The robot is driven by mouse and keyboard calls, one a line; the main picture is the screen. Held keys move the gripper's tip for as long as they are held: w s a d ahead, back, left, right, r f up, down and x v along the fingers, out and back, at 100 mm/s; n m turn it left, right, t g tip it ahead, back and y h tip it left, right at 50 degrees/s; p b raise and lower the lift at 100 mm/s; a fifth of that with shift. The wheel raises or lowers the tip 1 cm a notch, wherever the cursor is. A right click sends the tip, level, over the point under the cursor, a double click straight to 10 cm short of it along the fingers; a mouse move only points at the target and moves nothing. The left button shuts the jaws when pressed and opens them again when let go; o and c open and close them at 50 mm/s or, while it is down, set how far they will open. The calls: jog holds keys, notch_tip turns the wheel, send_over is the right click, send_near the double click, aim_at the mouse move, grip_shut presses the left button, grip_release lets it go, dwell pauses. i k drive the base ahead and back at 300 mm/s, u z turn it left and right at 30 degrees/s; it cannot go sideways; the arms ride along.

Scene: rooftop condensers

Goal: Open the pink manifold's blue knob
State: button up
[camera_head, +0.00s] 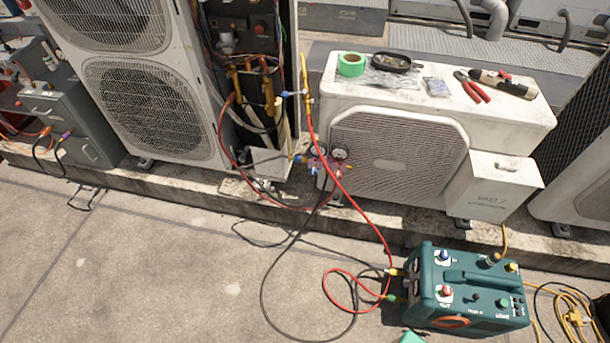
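The pink manifold (328,165) hangs at the left front edge of the small white condenser, with two round gauges (340,153) on top. Its blue knob (298,158) sticks out on its left side, facing the open tall unit. The knob is small here, and I cannot tell how far it is turned. A red hose and dark hoses run at the manifold. My gripper is not in view.
A teal machine (462,290) with knobs stands on the concrete at the lower right. A red hose (362,215) and a black hose (265,285) loop across the floor. Tape and pliers (472,87) lie on the white condenser (440,115). The lower left concrete is clear.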

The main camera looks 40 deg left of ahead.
aim_at(314, 170)
jog(key=k, duration=1.45)
jog(key=u, duration=1.5)
jog(key=i, duration=1)
